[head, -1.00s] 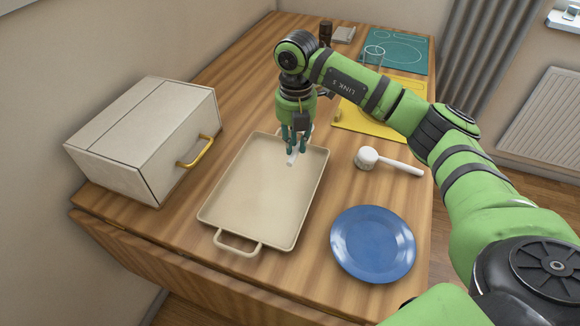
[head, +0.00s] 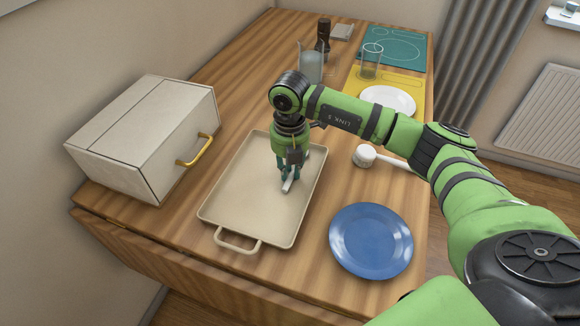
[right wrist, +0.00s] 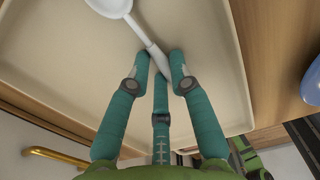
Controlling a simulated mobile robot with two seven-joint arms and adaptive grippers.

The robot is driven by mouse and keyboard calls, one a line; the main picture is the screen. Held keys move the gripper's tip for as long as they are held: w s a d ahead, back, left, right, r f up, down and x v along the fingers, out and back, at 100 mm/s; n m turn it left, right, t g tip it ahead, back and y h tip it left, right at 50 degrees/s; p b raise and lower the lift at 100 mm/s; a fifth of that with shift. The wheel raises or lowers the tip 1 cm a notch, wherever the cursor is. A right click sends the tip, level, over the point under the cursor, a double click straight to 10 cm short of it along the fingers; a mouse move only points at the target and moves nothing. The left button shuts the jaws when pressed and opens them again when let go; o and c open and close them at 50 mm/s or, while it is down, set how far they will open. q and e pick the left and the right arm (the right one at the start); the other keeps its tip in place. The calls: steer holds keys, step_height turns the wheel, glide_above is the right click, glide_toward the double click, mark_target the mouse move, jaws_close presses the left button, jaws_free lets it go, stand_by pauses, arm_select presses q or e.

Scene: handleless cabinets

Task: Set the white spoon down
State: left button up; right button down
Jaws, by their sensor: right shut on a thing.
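My right gripper (head: 288,178) is over the middle of the beige tray (head: 231,205). Its teal fingers are shut on the handle of the white spoon (head: 287,187). In the right wrist view the spoon's bowl (right wrist: 110,5) is at the top left, partly cut off by the frame edge, and its handle runs down between the fingertips (right wrist: 160,65). The spoon is above or on the tray floor; I cannot tell whether it touches. My left gripper is not in view.
A cream drawer box (head: 140,135) with a gold handle stands left of the tray. Behind are a white plate (head: 388,100), glasses (head: 371,62) and a dark bottle (head: 323,38).

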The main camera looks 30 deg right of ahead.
mark_target(290, 172)
steer(key=c, duration=1.1)
jaws_free()
step_height(290, 172, up, 12)
steer(key=shift+r+b, duration=0.15)
steer(key=shift+b, duration=0.15)
